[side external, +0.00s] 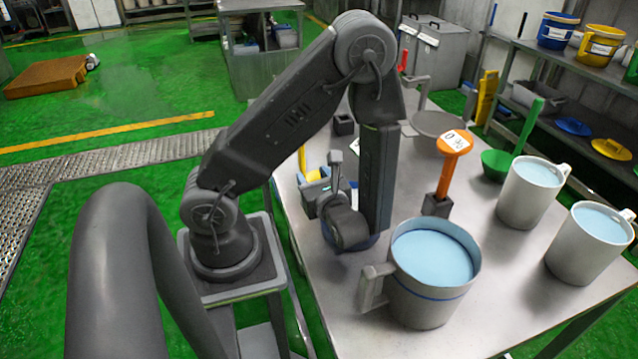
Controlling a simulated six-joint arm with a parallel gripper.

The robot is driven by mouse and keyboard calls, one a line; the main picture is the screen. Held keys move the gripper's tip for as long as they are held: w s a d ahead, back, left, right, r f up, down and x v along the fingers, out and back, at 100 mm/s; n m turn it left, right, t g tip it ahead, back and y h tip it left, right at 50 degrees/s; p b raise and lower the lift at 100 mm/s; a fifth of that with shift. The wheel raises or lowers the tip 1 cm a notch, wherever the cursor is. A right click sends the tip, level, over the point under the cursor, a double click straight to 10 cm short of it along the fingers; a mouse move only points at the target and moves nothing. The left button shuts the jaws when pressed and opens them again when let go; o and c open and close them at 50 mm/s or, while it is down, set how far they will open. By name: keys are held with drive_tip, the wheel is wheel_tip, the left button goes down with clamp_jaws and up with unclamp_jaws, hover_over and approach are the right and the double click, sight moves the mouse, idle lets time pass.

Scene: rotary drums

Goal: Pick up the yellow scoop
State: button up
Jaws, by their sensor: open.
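The yellow scoop (302,160) is at the left edge of the metal table, behind my gripper. Its thin upright handle shows, with yellow lower down beside the gripper; its lower part is partly hidden. My gripper (322,184) is low over the table's left side, very close to the scoop in the picture. It is open. The wrist and forearm hide part of the fingers, and I cannot tell whether they touch the scoop or stand around it.
A large grey mug of light blue liquid (430,290) stands in front, with two more mugs (527,195) (587,245) at right. An orange scoop (449,170) stands in a dark block. A green scoop (505,160) and a grey pan (438,124) are behind.

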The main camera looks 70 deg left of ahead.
sight(303, 154)
drive_tip(key=shift+m+t+y, duration=0.3)
drive_tip(key=shift+m+t, duration=0.3)
drive_tip(key=shift+m, duration=0.2)
drive_tip(key=a, duration=1.4)
drive_tip(key=shift+w+f, duration=0.3)
drive_tip(key=shift+f, duration=0.05)
clamp_jaws()
